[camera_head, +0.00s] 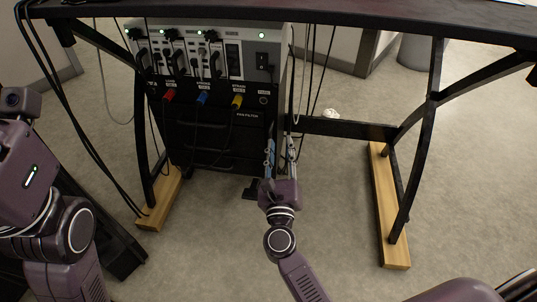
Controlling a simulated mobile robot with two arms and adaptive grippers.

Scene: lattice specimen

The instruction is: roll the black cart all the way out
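The black cart (207,135) stands under the desk, left of its middle, with dark drawer fronts below and a grey panel of plugged-in devices on top. Its lower part sits near the left wooden foot. My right gripper (281,150) is at the cart's right front edge, pointing away from me. Its two fingers are apart, one on each side of that edge. I cannot tell whether they press on it. My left arm is at the left edge of the picture; its fingers do not show.
A black desk (330,14) spans the top, with a wooden foot at left (160,205) and at right (388,215). A dark crossbar (345,128) runs right of the cart. Cables (62,95) hang at left and beside the cart. The carpet in front is mostly clear.

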